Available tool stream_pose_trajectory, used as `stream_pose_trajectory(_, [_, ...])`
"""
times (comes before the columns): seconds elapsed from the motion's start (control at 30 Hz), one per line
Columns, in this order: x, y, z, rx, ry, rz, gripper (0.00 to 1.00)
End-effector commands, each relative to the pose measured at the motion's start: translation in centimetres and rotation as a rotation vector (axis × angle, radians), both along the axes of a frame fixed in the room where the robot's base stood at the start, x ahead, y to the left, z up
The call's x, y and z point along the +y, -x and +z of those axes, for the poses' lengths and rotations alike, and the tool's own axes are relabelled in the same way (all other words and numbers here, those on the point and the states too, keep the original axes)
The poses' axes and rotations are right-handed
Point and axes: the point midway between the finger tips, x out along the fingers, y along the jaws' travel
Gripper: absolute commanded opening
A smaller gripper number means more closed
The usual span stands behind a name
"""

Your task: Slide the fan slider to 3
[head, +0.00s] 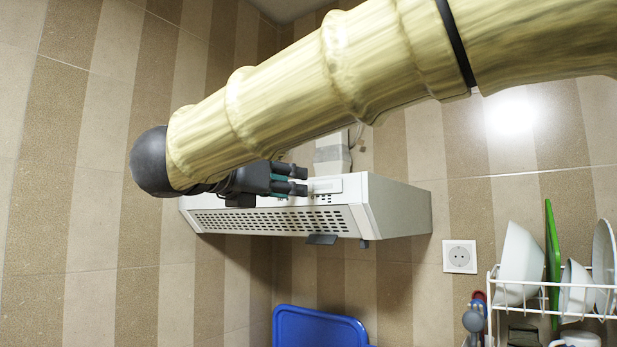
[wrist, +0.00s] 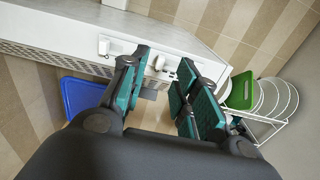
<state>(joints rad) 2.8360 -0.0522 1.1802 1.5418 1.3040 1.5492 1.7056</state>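The hood (head: 400,208) is a pale grey box on the tiled wall, with a slotted grille on its front. A lighter control panel (head: 328,185) is on its front near the right end; it also shows in the wrist view (wrist: 122,47). Small white knobs show there, one near the panel's left end (wrist: 103,47) and one between my fingers (wrist: 159,62). I cannot tell which is the fan slider or read any numbers. My gripper (head: 296,180), also in the wrist view (wrist: 164,66), has its fingers apart with nothing held, in front of the panel. Contact cannot be told.
A dark flap (head: 321,239) hangs under the hood. A wall socket (head: 459,257) is to its right. A white dish rack (head: 492,290) with bowls, plates and a green board stands at the lower right. A blue panel (head: 318,328) is below the hood. My arm crosses above.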

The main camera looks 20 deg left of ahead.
Motion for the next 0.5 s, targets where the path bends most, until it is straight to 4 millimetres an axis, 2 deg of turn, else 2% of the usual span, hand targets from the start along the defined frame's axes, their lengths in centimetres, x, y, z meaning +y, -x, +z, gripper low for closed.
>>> stream_pose_trajectory(0.2, [-1.2, -2.8, 0.2, 0.001, 0.002, -0.003, 0.30])
stream_pose_trajectory(0.5, [-1.6, -4.2, 0.0, -0.001, 0.001, -0.001, 0.30])
